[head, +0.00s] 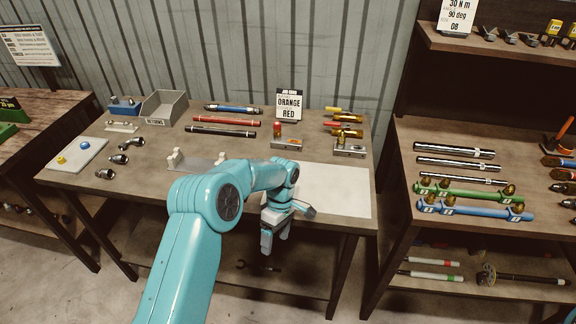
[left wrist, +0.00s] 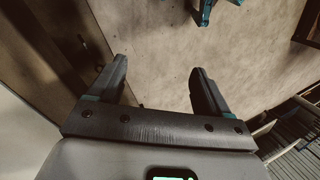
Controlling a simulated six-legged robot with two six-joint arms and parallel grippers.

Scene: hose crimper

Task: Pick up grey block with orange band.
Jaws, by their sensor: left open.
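Two small grey blocks stand at the back right of the workbench in the head view. The left one (head: 288,144) has a red and brass piece at its left end; the right one (head: 350,149) has brass-coloured pieces by it. I cannot make out an orange band on either. My left gripper (head: 275,243) hangs at the bench's front edge, well nearer than both blocks, fingers pointing down. In the left wrist view its two fingers (left wrist: 158,72) are apart, with only floor between them. My right gripper is not in view.
The workbench (head: 75,184) carries a white mat (head: 335,190), a grey bin (head: 165,106), a metal bracket (head: 190,160), hoses and fittings. A sign (head: 289,104) reading "ORANGE RED" stands behind the blocks. A shelf unit (head: 400,185) stands close on the right.

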